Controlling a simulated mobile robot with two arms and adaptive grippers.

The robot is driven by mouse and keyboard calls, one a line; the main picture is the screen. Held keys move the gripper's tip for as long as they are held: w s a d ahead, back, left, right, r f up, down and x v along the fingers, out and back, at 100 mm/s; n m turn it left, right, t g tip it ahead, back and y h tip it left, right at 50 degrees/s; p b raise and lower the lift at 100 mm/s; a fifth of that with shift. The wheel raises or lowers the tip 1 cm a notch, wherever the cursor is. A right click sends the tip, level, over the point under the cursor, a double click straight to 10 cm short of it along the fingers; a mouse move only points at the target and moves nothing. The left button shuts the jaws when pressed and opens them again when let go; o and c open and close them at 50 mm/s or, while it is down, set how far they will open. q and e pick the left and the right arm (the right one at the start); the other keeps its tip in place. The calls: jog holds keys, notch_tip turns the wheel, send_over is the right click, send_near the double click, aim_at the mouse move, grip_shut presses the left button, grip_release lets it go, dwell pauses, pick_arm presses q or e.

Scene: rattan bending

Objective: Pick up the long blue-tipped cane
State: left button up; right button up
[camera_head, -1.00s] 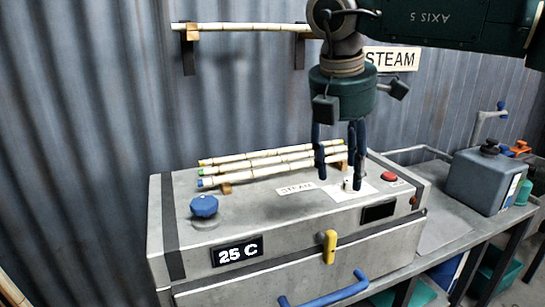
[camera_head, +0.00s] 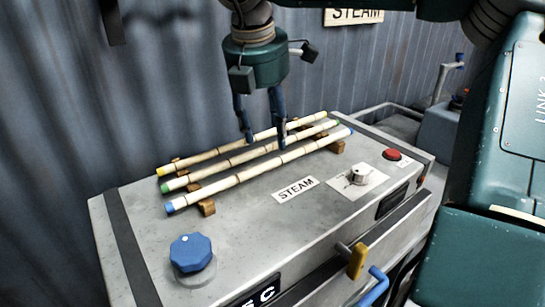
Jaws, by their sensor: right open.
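The long blue-tipped cane (camera_head: 240,178) is the nearest of three canes lying side by side on wooden rests on top of the steam box. One blue tip is at its left end and another at its right end. A green-tipped cane (camera_head: 222,165) lies in the middle and a yellow-tipped cane (camera_head: 205,157) at the back. My right gripper (camera_head: 265,143) is open and empty, its dark blue fingers pointing down over the canes. My left gripper is out of view.
The grey steam box (camera_head: 245,235) carries a blue knob (camera_head: 191,252), a red button (camera_head: 391,155), a dial (camera_head: 356,177) and a yellow latch (camera_head: 357,261) at its front. A corrugated wall (camera_head: 60,120) stands close behind. My green arm fills the right side.

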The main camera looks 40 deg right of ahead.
aim_at(275, 159)
jog(key=shift+d+f, duration=0.2)
jog(key=shift+f, duration=0.4)
jog(key=shift+d+f, duration=0.15)
jog(key=shift+f, duration=0.15)
jog(key=p+x, duration=0.3)
jog(key=x, duration=0.2)
jog(key=shift+s+d, duration=0.1)
jog(key=shift+s, duration=0.1)
jog(key=shift+d+f, duration=0.15)
jog(key=shift+f, duration=0.05)
jog(key=shift+w+f, duration=0.1)
jog(key=shift+c, duration=0.8)
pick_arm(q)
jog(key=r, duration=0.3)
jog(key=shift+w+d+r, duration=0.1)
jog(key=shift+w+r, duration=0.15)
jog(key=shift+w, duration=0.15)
pick_arm(e)
grip_shut()
